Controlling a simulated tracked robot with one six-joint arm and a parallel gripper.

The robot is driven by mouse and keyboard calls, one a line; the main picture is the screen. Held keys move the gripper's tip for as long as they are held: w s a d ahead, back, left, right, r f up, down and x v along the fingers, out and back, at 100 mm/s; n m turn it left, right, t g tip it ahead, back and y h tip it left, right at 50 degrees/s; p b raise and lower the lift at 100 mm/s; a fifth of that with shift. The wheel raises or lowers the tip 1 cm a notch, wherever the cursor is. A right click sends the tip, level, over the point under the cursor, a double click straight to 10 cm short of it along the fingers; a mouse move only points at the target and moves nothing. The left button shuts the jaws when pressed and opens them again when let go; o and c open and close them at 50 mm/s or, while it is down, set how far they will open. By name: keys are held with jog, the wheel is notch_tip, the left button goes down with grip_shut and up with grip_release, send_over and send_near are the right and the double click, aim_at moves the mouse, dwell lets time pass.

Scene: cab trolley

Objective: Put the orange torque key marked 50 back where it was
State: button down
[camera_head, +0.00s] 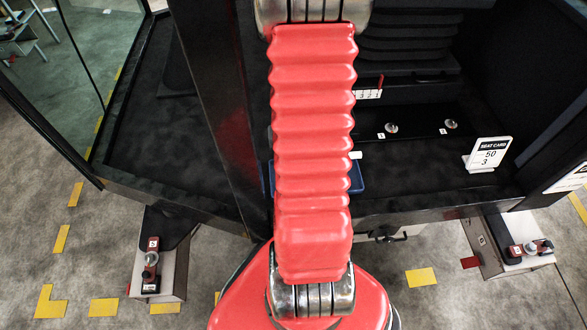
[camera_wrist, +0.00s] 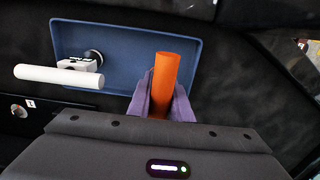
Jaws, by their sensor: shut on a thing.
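In the wrist view my gripper (camera_wrist: 161,88) has its purple fingers shut on an orange cylindrical handle (camera_wrist: 165,75), the orange torque key. The key's marking and its lower end are hidden. It is in front of a blue tray (camera_wrist: 215,45); I cannot tell whether it touches it. A white-handled key (camera_wrist: 58,76) with a metal head lies at the tray's left, its handle sticking out past the rim. In the head view my red arm hides the gripper and the orange key. Only an edge of the blue tray (camera_head: 357,178) shows beside the arm.
A seat card (camera_head: 489,153) reading 50 and 3 stands on the dark cab floor at right. Bolts (camera_head: 391,128) with small number labels sit on a black rail behind the arm. A dark post (camera_head: 215,90) rises left of the arm. Bracketed bolts (camera_head: 152,258) stand outside below.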

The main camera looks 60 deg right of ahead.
jog(key=shift+f, duration=0.2)
jog(key=shift+f, duration=2)
jog(key=shift+f, duration=0.1)
jog(key=c, duration=1.6)
grip_release()
jog(key=shift+r, duration=6.1)
jog(key=shift+s, duration=0.15)
